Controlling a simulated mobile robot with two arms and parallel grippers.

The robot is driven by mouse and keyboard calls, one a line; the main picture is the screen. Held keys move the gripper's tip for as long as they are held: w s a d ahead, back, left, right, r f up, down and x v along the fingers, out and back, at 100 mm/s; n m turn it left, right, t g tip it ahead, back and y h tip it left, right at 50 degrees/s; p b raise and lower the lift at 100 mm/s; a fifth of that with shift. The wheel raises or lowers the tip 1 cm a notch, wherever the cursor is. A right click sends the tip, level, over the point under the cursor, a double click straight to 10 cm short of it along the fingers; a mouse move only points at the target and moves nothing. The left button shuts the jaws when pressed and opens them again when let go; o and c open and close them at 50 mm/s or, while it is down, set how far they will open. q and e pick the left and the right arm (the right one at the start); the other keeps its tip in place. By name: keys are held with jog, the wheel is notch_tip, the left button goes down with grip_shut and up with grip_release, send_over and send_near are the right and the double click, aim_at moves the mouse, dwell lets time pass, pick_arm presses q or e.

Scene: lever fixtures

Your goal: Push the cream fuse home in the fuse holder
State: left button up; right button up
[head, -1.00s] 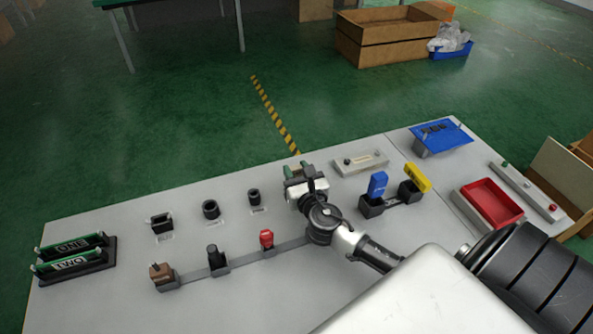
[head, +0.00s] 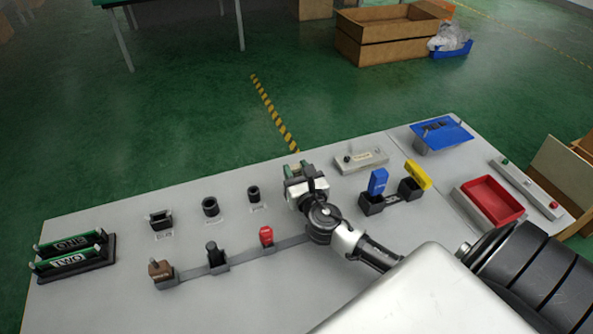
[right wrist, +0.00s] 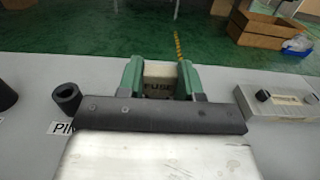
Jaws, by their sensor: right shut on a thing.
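My right gripper (head: 304,181) is right at the holder, shut on the cream fuse. My left gripper is not in view.
A blue lever (head: 378,182) and a yellow lever (head: 417,176) stand close right of my gripper. A red-topped lever (head: 266,236) and black sockets (head: 210,208) are to the left. A red tray (head: 489,202) lies farther right.

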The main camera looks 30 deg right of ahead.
jog(key=shift+s+f, duration=0.1)
jog(key=shift+f, duration=0.25)
